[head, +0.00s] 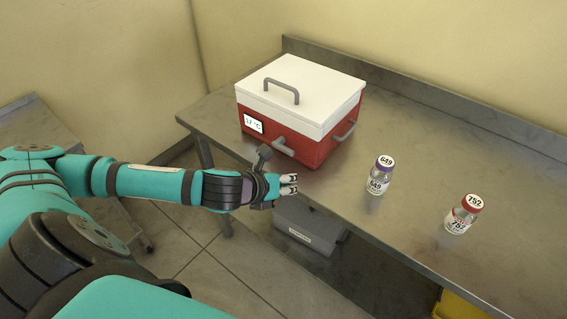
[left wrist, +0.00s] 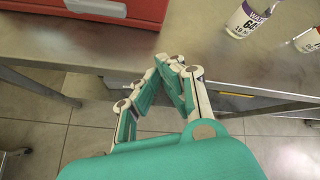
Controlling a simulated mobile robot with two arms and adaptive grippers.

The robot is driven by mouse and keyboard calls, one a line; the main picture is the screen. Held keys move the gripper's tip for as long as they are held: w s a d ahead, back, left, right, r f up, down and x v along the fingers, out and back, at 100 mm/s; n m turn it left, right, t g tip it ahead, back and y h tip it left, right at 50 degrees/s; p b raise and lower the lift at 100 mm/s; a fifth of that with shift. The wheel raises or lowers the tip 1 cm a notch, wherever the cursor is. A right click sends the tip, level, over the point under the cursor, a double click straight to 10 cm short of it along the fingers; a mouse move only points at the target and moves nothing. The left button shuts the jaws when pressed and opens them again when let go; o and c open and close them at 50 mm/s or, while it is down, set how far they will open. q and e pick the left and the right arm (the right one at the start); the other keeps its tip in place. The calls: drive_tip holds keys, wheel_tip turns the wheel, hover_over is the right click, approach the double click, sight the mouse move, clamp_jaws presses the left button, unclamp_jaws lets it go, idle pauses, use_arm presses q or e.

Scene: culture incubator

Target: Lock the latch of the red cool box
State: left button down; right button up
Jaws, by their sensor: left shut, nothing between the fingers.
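The red cool box (head: 318,147) stands on the metal table with its white lid (head: 315,84) down. In the left wrist view the box's red front (left wrist: 150,12) and the grey latch piece (left wrist: 97,7) show at the top left, cut by the frame edge. My left gripper (head: 294,184) is shut and empty, in front of the box near the table's front edge, apart from the latch. Its fingers also show in the left wrist view (left wrist: 172,62). My right gripper is not in view.
A grey bin (head: 305,238) is below the table (head: 420,160). The tabletop between box and bottles is clear.

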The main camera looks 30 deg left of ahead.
use_arm(q)
drive_tip(key=s+a+r+m, duration=0.1)
drive_tip(key=a+r+m, duration=0.3)
drive_tip(key=a+m, duration=0.1)
drive_tip(key=shift+s+a+y, duration=0.2)
drive_tip(key=shift+a+y, duration=0.1)
drive_tip(key=shift+y, duration=0.1)
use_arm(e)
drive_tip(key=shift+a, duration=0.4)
use_arm(q)
drive_tip(key=x, duration=1)
drive_tip(key=shift+p, duration=0.3)
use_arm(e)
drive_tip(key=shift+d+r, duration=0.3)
use_arm(q)
drive_tip(key=shift+r, duration=0.1)
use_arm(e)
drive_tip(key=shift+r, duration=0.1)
